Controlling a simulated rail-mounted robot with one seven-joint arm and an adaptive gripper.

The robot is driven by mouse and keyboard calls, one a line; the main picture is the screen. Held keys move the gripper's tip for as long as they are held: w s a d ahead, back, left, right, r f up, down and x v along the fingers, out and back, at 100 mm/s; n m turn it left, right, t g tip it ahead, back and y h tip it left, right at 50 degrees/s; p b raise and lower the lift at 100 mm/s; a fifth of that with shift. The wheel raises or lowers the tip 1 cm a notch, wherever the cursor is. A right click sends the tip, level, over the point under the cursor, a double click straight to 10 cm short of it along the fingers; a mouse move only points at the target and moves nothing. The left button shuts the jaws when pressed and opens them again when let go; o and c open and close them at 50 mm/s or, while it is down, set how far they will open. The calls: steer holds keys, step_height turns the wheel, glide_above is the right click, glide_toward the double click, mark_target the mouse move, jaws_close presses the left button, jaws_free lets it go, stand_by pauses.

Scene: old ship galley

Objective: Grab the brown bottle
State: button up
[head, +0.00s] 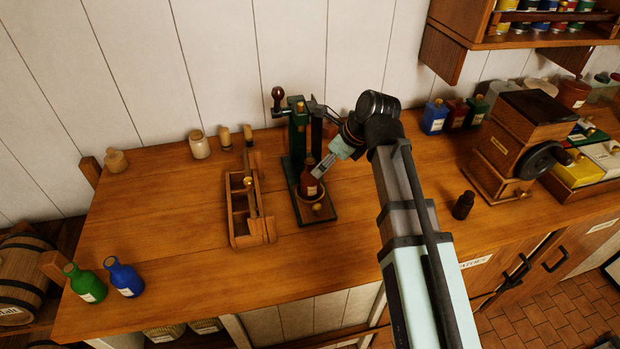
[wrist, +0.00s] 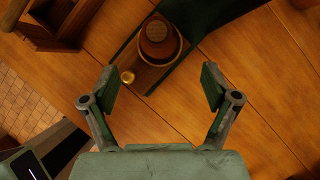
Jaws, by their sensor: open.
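The brown bottle (head: 309,184) stands upright on the base of a green press-like stand (head: 331,213) on the wooden counter. It has a pale label. In the wrist view the bottle (wrist: 158,36) is seen from above, at the top centre, beyond my fingertips. My gripper (head: 322,166) is close to the bottle's right side in the head view. In the wrist view my gripper (wrist: 159,86) is open, with nothing between its fingers.
A wooden caddy (head: 238,208) stands left of the stand. A small dark bottle (head: 463,205) and a wooden grinder (head: 508,145) are to the right. Green (head: 86,284) and blue (head: 124,278) bottles stand at the front left. The left counter middle is clear.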

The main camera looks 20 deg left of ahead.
mark_target(310, 179)
steer(key=p+x, duration=0.1)
steer(key=x, duration=0.3)
steer(key=shift+a+f, duration=0.2)
steer(key=shift+f, duration=0.15)
steer(key=shift+p+x, duration=0.95)
steer(key=shift+x, duration=1.7)
steer(key=shift+d, duration=0.1)
steer(key=c, duration=1.5)
